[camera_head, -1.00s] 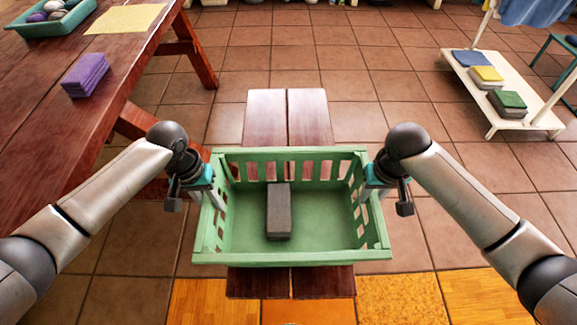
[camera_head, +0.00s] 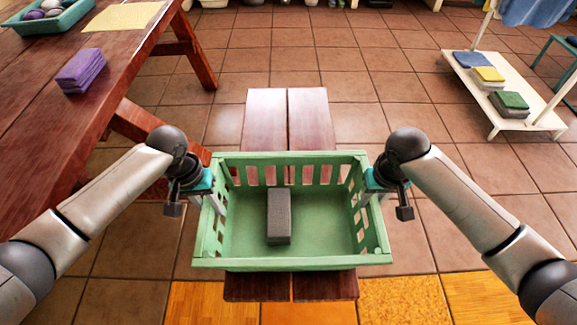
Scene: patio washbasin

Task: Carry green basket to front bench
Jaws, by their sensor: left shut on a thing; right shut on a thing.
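The green basket (camera_head: 292,263) is in the middle of the head view, with a dark grey block (camera_head: 279,216) lying inside it. The basket is over a reddish wooden bench (camera_head: 287,115), whose far and near ends show beyond it. I cannot tell whether the basket touches the bench. My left gripper (camera_head: 214,195) is shut on the basket's left side wall. My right gripper (camera_head: 366,193) is shut on its right side wall. The fingertips are partly hidden at the walls.
A wooden table (camera_head: 60,120) at left holds a purple stack (camera_head: 83,71), a yellow cloth (camera_head: 124,18) and a teal tray (camera_head: 74,14) of round things. A low white rack (camera_head: 505,100) with folded cloths stands at right. Tiled floor beyond the bench is clear.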

